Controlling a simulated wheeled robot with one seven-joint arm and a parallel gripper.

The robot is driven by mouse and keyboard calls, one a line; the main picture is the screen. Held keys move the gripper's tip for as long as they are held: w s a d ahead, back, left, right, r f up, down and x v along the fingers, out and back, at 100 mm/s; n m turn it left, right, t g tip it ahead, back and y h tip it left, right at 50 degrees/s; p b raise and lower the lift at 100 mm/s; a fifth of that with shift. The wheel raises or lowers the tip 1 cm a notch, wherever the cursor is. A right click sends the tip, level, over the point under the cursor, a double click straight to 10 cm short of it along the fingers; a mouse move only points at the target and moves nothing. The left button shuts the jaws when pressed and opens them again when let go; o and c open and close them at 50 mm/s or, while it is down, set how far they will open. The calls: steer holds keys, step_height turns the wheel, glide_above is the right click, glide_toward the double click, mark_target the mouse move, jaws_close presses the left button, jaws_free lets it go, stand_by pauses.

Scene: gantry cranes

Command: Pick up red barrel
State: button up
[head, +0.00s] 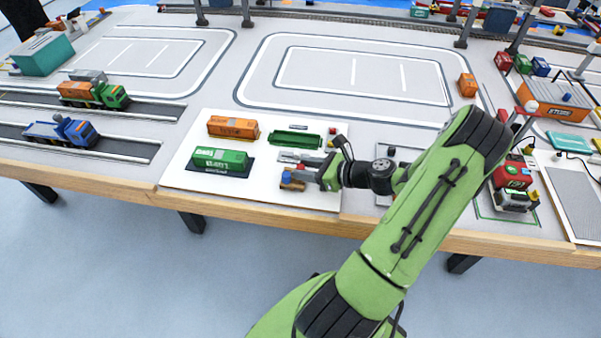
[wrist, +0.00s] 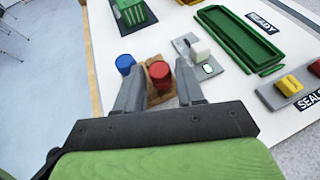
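The red barrel (wrist: 159,74) stands upright on a brown wooden pallet (wrist: 160,97) in the wrist view. A blue barrel (wrist: 125,63) stands to its left, outside my left finger. My gripper (wrist: 159,64) is open, with one finger on each side of the red barrel; I cannot tell whether either finger touches it. In the head view my gripper (head: 291,166) is low over the white board, and the red barrel (head: 300,167) and the blue barrel (head: 287,177) show small beside the fingers. The pallet (head: 293,186) is partly hidden there.
An empty green tray (head: 296,138) lies beyond the gripper. A green container (head: 220,159) and an orange container (head: 233,127) stand to the left on the board. A white piece (wrist: 201,51) on a grey plate sits close to the right finger.

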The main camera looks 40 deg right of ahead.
steer(key=shift+r, duration=0.1)
steer(key=shift+c, duration=0.3)
jaws_close()
